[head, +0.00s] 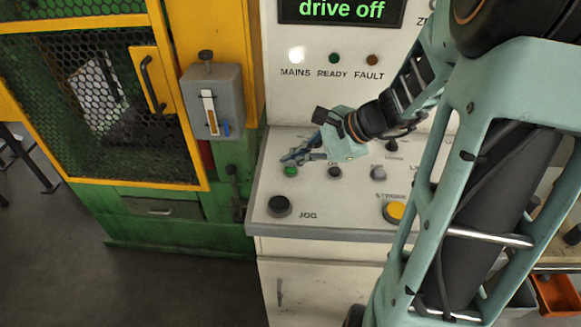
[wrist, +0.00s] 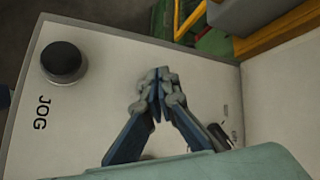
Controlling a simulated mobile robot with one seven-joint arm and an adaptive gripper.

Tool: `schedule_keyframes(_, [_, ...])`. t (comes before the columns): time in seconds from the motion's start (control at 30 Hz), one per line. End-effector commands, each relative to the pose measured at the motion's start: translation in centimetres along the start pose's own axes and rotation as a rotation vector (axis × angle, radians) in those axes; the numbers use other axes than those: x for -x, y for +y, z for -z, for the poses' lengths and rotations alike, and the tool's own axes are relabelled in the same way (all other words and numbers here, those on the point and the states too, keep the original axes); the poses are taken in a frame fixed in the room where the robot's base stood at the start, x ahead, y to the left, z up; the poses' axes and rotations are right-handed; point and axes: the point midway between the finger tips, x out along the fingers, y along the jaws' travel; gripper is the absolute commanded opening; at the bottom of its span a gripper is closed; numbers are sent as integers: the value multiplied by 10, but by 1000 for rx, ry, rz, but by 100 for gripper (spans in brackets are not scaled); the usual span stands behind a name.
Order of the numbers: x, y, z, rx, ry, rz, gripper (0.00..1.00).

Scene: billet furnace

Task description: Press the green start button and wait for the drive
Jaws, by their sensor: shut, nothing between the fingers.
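The green start button (head: 290,171) sits at the left of the sloping control panel (head: 330,222), left of a dark button. My gripper (head: 284,160) is shut and empty, with its fingertips just above and beside the green button in the head view. I cannot tell whether they touch it. In the wrist view my shut gripper (wrist: 157,76) points over the panel, and the green button is hidden there. The display (head: 341,10) reads "drive off" in green letters. The mains lamp (head: 296,55) is lit white; the ready lamp (head: 333,58) and fault lamp (head: 372,60) look dark.
A black jog button (head: 279,206) stands at the panel's front left, and it also shows in the wrist view (wrist: 64,61). A yellow button (head: 395,211) is at the front right. A green and yellow mesh-doored cabinet (head: 178,215) with a grey switch box (head: 212,100) stands left.

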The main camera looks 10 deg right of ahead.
Motion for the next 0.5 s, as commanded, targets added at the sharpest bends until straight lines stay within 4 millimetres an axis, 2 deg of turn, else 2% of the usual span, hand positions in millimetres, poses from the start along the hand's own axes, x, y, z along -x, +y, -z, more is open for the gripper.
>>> schedule_keyframes(0.5, [-4,3,3,0,0,0,0])
